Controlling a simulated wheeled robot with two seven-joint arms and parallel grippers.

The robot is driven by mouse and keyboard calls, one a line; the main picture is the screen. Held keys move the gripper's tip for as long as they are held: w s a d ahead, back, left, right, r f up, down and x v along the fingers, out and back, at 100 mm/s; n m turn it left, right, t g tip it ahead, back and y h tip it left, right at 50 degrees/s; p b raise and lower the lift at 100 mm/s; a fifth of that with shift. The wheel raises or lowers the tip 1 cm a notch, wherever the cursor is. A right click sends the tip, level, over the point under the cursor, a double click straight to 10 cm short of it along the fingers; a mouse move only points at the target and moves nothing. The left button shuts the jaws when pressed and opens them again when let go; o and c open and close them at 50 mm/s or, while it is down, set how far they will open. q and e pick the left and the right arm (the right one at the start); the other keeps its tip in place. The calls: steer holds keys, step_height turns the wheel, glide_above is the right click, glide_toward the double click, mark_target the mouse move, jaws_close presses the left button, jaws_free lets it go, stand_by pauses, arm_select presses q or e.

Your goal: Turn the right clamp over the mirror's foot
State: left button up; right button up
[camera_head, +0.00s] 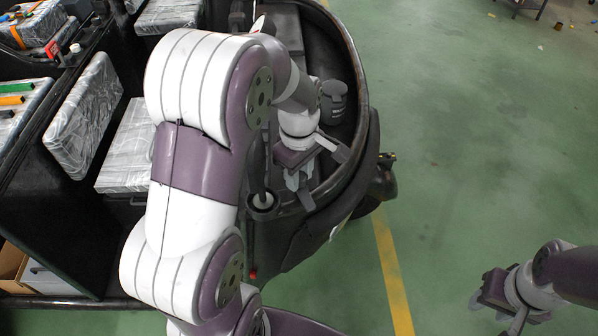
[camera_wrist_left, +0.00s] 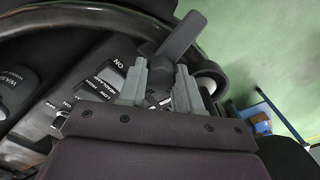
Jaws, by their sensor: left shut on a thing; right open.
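My left gripper (camera_head: 298,180) reaches down over the front of the dark rickshaw (camera_head: 352,60), near its curved rim. In the left wrist view my left gripper (camera_wrist_left: 160,72) is shut on a dark grey lever (camera_wrist_left: 182,36), which looks like the clamp. The lever slants up and right from between the fingers; its lower end is partly hidden by them. I cannot pick out the mirror or its foot with certainty. My right gripper (camera_head: 500,302) is open and empty above the green floor at the lower right, well away from the rickshaw.
A panel (camera_wrist_left: 88,85) with printed labels lies left of the left fingers. The green floor (camera_head: 480,150) at right is mostly clear.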

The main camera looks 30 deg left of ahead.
arm_select(q)
steer(key=m+p, duration=0.1)
steer(key=m, duration=0.3)
steer(key=shift+r+p, duration=0.1)
steer(key=shift+p, duration=0.25)
steer(key=m+p, duration=0.1)
steer(key=m, duration=0.3)
steer(key=shift+m, duration=0.3)
steer(key=m+p, duration=0.1)
steer(key=m, duration=0.3)
steer(key=shift+p, duration=0.35)
steer(key=shift+m+p, duration=0.55)
steer(key=shift+m, duration=2.05)
steer(key=o, duration=1)
steer(key=shift+o, duration=0.2)
